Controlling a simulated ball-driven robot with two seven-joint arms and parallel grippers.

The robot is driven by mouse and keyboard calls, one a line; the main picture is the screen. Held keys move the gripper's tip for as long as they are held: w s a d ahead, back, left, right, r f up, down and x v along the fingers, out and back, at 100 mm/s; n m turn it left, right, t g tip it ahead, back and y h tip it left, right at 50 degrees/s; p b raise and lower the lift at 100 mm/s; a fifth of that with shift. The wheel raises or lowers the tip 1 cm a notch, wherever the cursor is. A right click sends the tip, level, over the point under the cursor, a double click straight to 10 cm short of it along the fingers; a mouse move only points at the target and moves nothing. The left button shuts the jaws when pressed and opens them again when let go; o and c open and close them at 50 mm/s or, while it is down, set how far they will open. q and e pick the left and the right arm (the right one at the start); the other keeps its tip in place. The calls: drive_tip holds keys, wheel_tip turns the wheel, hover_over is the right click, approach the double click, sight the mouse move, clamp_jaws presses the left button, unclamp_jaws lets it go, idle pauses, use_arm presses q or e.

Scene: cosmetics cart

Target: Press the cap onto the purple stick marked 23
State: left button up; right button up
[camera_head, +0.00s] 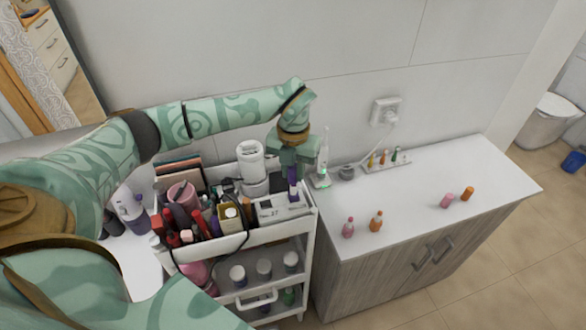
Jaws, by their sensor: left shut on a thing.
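My left gripper (293,166) points down over the right end of the cart's top tray and is shut on a small purple piece, likely the cap (292,175). Just below is a slim purple stick (294,193), upright at a pale grey box with a printed label (278,208). The cap and stick line up closely; I cannot tell whether they touch. No number 23 is readable on the stick. My right gripper is out of view.
The white cart's top tray (265,236) is crowded with makeup items and a white cylindrical device (250,160). A white toothbrush (323,160) stands close right of my gripper. The counter (400,205) has small bottles and much free room.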

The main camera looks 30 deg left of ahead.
sight(293, 185)
use_arm(q)
drive_tip(key=shift+d+f, duration=0.1)
drive_tip(key=shift+f, duration=0.3)
idle(0.9)
drive_tip(key=shift+f, duration=0.3)
idle(0.5)
drive_tip(key=shift+f+b, duration=0.65)
drive_tip(key=shift+f, duration=0.95)
idle(1.0)
drive_tip(key=o, duration=1.5)
